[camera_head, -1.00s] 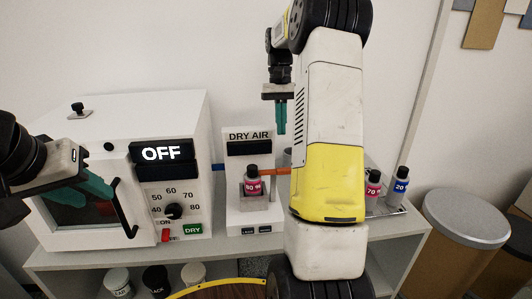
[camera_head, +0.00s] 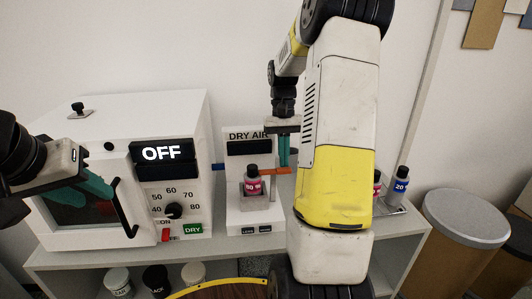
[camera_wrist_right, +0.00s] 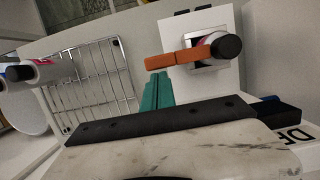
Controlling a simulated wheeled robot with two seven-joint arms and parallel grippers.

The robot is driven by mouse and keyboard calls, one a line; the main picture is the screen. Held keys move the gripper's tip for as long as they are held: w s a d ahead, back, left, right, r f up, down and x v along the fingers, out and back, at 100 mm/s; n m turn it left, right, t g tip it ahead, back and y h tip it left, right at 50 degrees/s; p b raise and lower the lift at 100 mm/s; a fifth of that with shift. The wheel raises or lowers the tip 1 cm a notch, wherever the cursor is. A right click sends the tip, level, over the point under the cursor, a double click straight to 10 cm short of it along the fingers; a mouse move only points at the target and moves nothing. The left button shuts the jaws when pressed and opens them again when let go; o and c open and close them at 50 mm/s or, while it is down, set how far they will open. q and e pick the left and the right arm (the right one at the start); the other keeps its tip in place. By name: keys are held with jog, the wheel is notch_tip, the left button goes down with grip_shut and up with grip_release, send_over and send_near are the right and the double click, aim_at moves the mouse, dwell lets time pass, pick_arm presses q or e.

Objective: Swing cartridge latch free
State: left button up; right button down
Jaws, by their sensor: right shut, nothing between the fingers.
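The orange latch (camera_head: 277,170) sticks out to the right of the white DRY AIR unit (camera_head: 236,205), beside a pink-labelled bottle (camera_head: 252,180) standing in its holder. In the right wrist view the latch (camera_wrist_right: 178,59) reaches the dark-capped bottle (camera_wrist_right: 225,46). My right gripper (camera_head: 284,164) points down with its teal fingers together and empty at the latch; its fingertips (camera_wrist_right: 157,76) show just beside the latch's free end. I cannot tell if they touch. My left gripper (camera_head: 98,186) is at the black door handle (camera_head: 126,207) of the white oven; its grip is unclear.
The oven (camera_head: 110,125) reads OFF and stands left of the unit. A wire rack (camera_wrist_right: 92,85) with bottles is on the right; a blue-labelled bottle (camera_head: 401,186) stands there. Tubs sit on the lower shelf. A lidded bin (camera_head: 466,220) stands at the right.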

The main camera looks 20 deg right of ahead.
aim_at(289, 169)
jog(key=shift+s+d+m, duration=0.1)
jog(key=shift+s+m, duration=0.15)
jog(key=shift+m, duration=0.45)
jog(key=s+m, duration=0.1)
jog(key=m, duration=0.1)
jog(key=s+m+y, duration=0.1)
jog(key=m, duration=0.1)
jog(key=s+m+t, duration=0.1)
jog(key=m, duration=0.1)
jog(key=shift+m+y, duration=0.4)
jog(key=m, duration=0.2)
jog(key=s+m+t, duration=0.1)
jog(key=m, duration=0.1)
jog(key=s+a+m, duration=0.1)
jog(key=m, duration=0.1)
jog(key=shift+a+t, duration=0.1)
jog(key=shift+t, duration=0.2)
jog(key=m, duration=0.1)
jog(key=a+m, duration=0.1)
jog(key=shift+s+m+t, duration=0.3)
jog(key=shift+s+m, duration=0.1)
jog(key=shift+a, duration=0.1)
jog(key=shift+s+a, duration=0.1)
